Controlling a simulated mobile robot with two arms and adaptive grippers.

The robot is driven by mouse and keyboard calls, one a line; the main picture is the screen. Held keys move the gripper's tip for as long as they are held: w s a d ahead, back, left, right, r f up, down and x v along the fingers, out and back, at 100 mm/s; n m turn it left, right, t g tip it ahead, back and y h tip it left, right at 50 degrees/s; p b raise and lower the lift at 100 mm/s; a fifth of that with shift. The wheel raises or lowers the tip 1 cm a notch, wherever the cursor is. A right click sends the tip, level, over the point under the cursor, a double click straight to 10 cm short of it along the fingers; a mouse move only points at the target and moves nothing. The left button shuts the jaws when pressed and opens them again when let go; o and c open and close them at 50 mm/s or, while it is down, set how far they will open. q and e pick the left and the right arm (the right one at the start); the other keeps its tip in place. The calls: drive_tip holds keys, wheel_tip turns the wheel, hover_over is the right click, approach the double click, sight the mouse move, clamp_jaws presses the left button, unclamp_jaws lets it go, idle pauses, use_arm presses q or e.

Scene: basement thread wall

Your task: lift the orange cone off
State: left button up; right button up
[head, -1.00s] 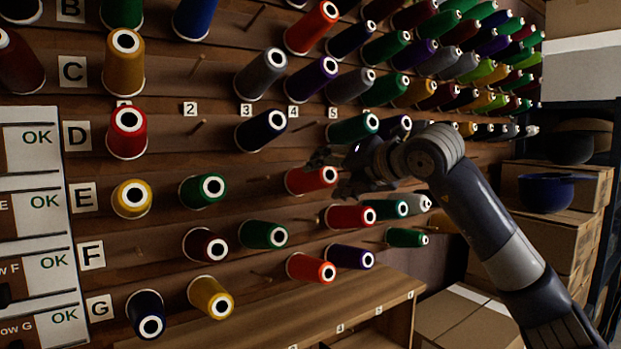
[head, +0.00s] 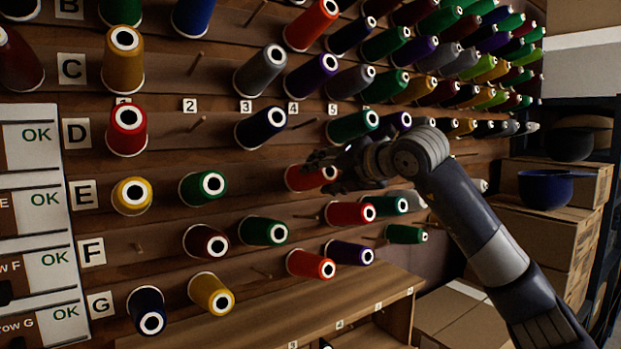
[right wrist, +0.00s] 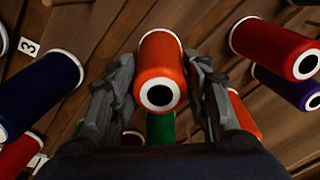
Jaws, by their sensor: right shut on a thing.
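The orange cone (head: 303,178) lies in row E of the thread wall, its wide base toward the board and its white-ringed tip facing out. My right gripper (head: 327,168) is at it, partly covering its upper side. In the right wrist view the cone (right wrist: 160,55) sits between the two fingers of the gripper (right wrist: 158,85), which are shut on it from both sides. Its peg is hidden, and I cannot tell whether the base touches the board. My left gripper is not in view.
A red cone (head: 349,214) is close below right, with a green cone (head: 384,206) beside it. Another orange cone (head: 310,265) is lower down. A dark blue cone (head: 261,128) is up left. A wooden shelf (head: 270,312) juts out below. Cardboard boxes (head: 560,235) stand at right.

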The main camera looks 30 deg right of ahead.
drive_tip(key=shift+s+d+r, duration=0.1)
drive_tip(key=shift+s, duration=0.5)
drive_tip(key=a+b+v, duration=0.1)
drive_tip(key=b+v, duration=0.1)
drive_tip(key=v, duration=0.8)
drive_tip(key=shift+d, duration=0.45)
drive_tip(key=s+r, duration=0.1)
drive_tip(key=s+p, duration=0.1)
drive_tip(key=s+r, duration=0.1)
drive_tip(key=s, duration=0.1)
drive_tip(key=shift+d+r, duration=0.1)
drive_tip(key=shift+r, duration=0.2)
